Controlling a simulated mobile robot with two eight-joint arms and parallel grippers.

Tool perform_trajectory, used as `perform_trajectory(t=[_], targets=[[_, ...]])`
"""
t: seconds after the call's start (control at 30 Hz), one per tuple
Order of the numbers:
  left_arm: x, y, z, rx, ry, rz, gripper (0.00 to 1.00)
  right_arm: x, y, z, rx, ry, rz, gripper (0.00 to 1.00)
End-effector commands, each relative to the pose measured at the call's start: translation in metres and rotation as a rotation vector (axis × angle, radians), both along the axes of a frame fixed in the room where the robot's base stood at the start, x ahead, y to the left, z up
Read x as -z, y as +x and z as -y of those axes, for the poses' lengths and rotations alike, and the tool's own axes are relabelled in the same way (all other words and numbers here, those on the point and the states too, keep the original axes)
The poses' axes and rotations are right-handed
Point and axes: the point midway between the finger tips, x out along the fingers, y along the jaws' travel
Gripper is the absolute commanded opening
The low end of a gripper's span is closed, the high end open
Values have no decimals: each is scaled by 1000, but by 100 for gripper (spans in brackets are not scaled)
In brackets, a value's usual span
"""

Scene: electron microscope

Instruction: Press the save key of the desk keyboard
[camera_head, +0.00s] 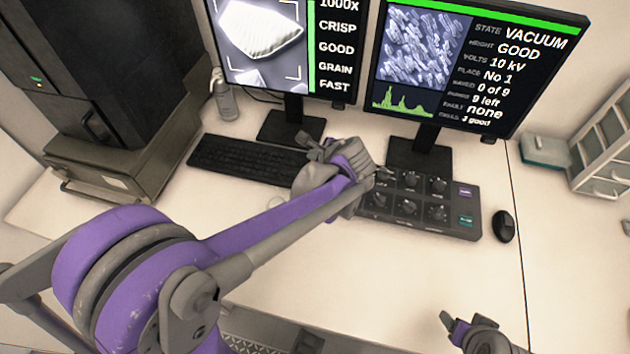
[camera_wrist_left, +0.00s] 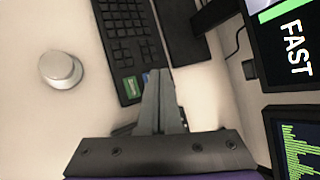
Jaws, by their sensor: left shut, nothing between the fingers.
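The black desk keyboard (camera_head: 240,160) lies below the left monitor in the head view; my left gripper (camera_head: 308,143) covers its right end. In the left wrist view the end of the keyboard (camera_wrist_left: 125,35) shows a green key (camera_wrist_left: 131,88) and a small blue key (camera_wrist_left: 147,77). Any key labels are too small to read. My left gripper (camera_wrist_left: 159,72) is shut and empty, its fingertips beside the blue key in that view; contact cannot be told. My right gripper (camera_head: 458,322) is at the lower right, away from the keyboard, its jaws unclear.
A knob panel (camera_head: 425,205) lies right of my left gripper, with a mouse (camera_head: 504,226) beyond it. Two monitor stands (camera_head: 292,126) (camera_head: 418,158) rise behind. A round silver object (camera_wrist_left: 60,70) sits on the desk near the keyboard. The front desk is clear.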

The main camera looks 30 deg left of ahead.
Motion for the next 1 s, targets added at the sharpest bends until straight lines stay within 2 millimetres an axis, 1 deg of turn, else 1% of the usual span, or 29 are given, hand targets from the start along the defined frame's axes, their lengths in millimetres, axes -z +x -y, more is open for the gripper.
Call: perform_trajectory(t=[0.23,0.37,0.57,0.8,0.9,1.0], targets=[[2,0,0,-1,-2,0,0,2,0,0,0,0,-1,70],[10,-1,0,-1,-2,0,0,8,-2,0,0,0,-3,70],[33,-1,0,-2,-2,0,0,26,-5,0,0,0,-10,70],[68,-1,0,-1,-2,0,0,54,-8,0,0,0,-18,70],[80,-1,0,-1,-2,0,0,63,-8,0,0,0,-21,70],[86,0,0,-1,-2,0,0,68,-9,0,0,0,-23,70]])
